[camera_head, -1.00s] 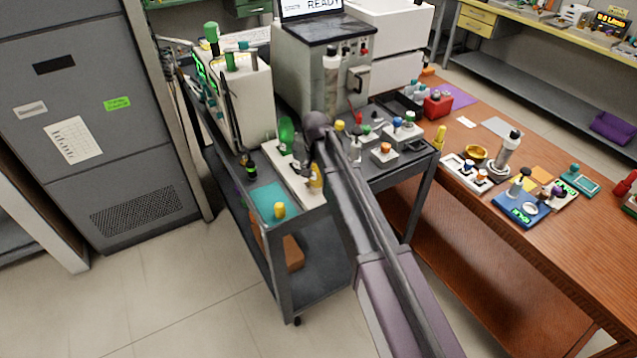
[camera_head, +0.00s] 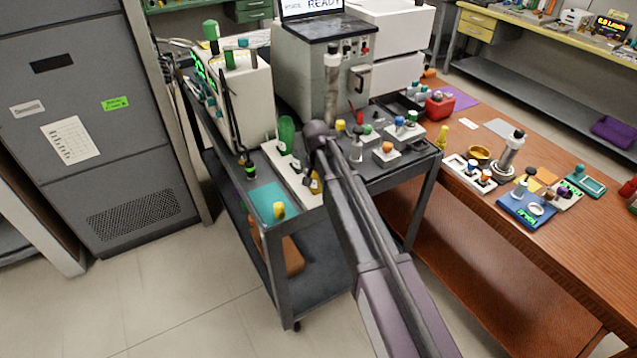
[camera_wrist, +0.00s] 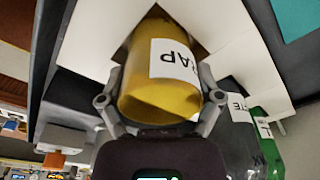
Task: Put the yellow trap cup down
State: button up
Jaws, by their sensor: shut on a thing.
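The yellow trap cup (camera_wrist: 150,88) fills the middle of the wrist view, with a white label whose letters appear upside down. My gripper (camera_wrist: 161,98) is shut on it, one finger on each side. A white holder or plate with an angular edge (camera_wrist: 245,65) lies around and beyond the cup; I cannot tell whether the cup touches it. In the head view only a sliver of the cup (camera_head: 315,186) shows beside my arm, over the white strip (camera_head: 307,197) on the cart. My gripper is mostly hidden there by my arm.
A green bottle (camera_head: 286,134) stands close by at the strip's far end. A white instrument (camera_head: 240,95) and a grey one (camera_head: 312,75) stand behind.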

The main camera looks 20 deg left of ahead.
jog(key=shift+f, duration=0.15)
jog(key=o, duration=1)
jog(key=r+p, duration=0.4)
jog(key=s+r+p, duration=0.1)
jog(key=r+p, duration=0.7)
jog(key=shift+s+d+r, duration=0.1)
jog(key=shift+s, duration=0.1)
dwell(0.4)
dwell(0.8)
